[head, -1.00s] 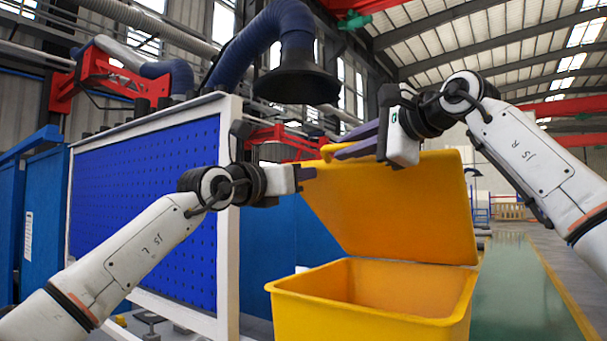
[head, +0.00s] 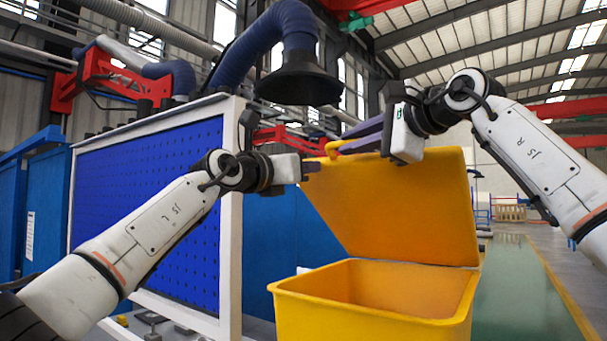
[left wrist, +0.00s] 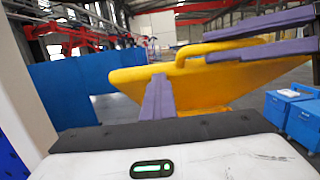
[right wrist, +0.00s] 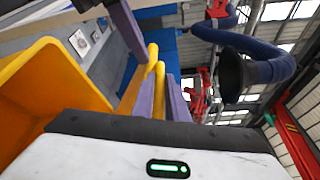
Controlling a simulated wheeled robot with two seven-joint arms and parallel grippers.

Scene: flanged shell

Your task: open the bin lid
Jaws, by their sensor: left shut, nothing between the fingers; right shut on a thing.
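The yellow bin (head: 375,312) stands open at lower centre in the head view. Its lid (head: 400,205) is tilted steeply up, hinged at the right. My right gripper (head: 340,149) is shut on the lid's handle (right wrist: 152,65) at the raised edge; the handle also shows in the left wrist view (left wrist: 190,54). My left gripper (head: 315,167) is shut and empty, its fingertips beside the lid's raised left edge, below the right gripper. In the left wrist view its closed fingers (left wrist: 157,98) overlap the lid; I cannot tell whether they touch it.
A blue perforated panel (head: 150,215) in a white frame stands at the left, behind my left arm. A dark extraction hood (head: 298,80) on a blue hose hangs above the lid. Blue crates (left wrist: 290,115) sit on the floor. Open green floor (head: 515,290) lies right of the bin.

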